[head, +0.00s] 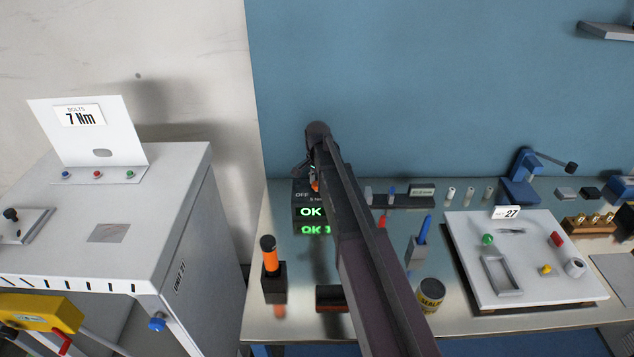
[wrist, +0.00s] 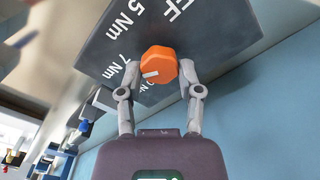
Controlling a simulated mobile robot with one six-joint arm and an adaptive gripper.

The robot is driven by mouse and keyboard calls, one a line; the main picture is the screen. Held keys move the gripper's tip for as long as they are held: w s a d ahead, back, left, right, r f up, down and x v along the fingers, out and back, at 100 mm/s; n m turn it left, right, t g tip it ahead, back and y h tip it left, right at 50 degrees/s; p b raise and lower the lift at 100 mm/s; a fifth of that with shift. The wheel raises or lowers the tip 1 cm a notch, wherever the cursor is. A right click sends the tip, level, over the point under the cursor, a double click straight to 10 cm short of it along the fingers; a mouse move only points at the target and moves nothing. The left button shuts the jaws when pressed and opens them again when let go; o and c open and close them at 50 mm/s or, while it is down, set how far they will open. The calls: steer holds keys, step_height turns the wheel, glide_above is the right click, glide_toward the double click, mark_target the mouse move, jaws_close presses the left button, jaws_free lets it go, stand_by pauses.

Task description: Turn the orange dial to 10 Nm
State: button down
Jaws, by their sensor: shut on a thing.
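The orange dial (wrist: 161,60) is a faceted knob on a dark grey panel (wrist: 215,30) in the wrist view. Its white mark points left and slightly down, towards the "7 Nm" label. "OFF" and "5 Nm" are printed further up; a label ending in "0 Nm" is partly hidden behind the left finger. My gripper (wrist: 159,72) is shut on the dial, one finger on each side. In the head view, my arm reaches over the dark box (head: 301,199) with a green "OK" display (head: 311,212); the dial there is mostly hidden by my gripper.
An orange-handled tool (head: 269,250) stands in a black holder left of my arm. A blue tool (head: 424,230) in a holder and a can (head: 431,293) stand right of it. A white cabinet (head: 120,230) at left carries a "BOLTS 7 Nm" sign (head: 79,115). A blue wall is behind.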

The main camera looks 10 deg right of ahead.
steer(key=n, duration=0.5)
steer(key=shift+w+a+n, duration=0.1)
steer(key=shift+a+n, duration=0.05)
steer(key=shift+n, duration=0.15)
steer(key=n, duration=0.5)
steer(key=shift+n, duration=0.4)
steer(key=shift+c, duration=1.3)
jaws_free()
steer(key=s, duration=2.7)
steer(key=shift+a+m, duration=0.25)
steer(key=shift+m, duration=0.15)
